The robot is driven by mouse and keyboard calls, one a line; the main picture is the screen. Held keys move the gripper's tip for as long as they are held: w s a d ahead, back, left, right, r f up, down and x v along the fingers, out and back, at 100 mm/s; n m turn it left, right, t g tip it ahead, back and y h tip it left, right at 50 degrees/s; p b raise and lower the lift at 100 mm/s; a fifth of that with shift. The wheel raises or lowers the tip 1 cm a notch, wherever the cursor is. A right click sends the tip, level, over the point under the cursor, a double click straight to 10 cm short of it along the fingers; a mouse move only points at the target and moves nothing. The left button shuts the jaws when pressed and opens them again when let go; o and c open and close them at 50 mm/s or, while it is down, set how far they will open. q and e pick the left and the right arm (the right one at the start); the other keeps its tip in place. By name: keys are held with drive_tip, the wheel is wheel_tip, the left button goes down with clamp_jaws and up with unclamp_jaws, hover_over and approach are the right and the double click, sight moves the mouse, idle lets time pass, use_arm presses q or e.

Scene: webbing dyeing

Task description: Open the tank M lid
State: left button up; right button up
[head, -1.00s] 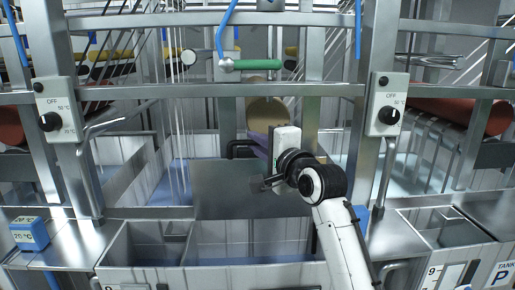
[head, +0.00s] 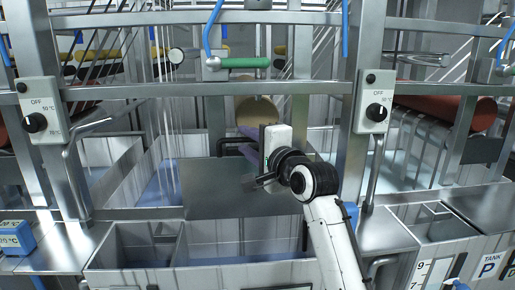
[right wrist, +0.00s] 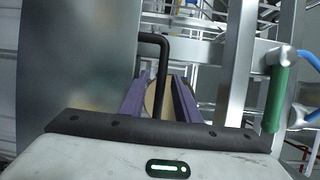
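The flat grey metal lid (head: 222,192) stands as a steep panel behind the front tanks, at the centre of the head view. No label for tank M is readable. The lid also fills the left of the right wrist view (right wrist: 80,70). A bent black handle (right wrist: 152,39) is at its edge, and it shows in the head view too (head: 222,146). My right gripper (right wrist: 160,85) is open, its purple fingers apart, pointing away from me. The handle's black bar runs down between the fingers in the wrist view; contact is not clear. My left gripper is not in view.
Steel posts and a crossbar (head: 200,88) frame the space around my right arm. Dial boxes (head: 43,110) (head: 373,102) hang on both sides. A green handle (head: 245,62) is above. Open compartments (head: 130,245) lie in front, and a tan roll (head: 258,110) is behind.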

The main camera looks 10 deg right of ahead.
drive_tip(key=b+v, duration=0.1)
drive_tip(key=v, duration=0.8)
drive_tip(key=shift+s, duration=0.1)
